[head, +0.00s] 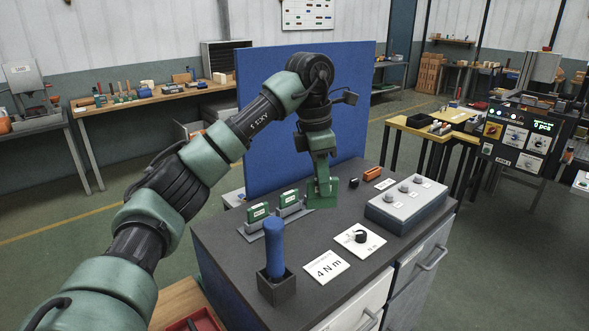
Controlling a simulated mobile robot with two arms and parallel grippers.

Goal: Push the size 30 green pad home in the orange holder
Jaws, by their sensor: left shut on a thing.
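My left gripper (321,184) points down over the middle of the dark workbench top. It is shut on a flat green piece (325,202), probably a pad; no size mark can be read on it. Two green pads with white labels, a front one (257,213) and a rear one (289,199), stand in a grey rack (246,232) left of the gripper; their labels are too small to read. A small orange-brown block (374,174) lies right of the gripper, behind it; I cannot tell whether it is the orange holder. My right gripper is not in view.
A blue panel (265,120) stands behind.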

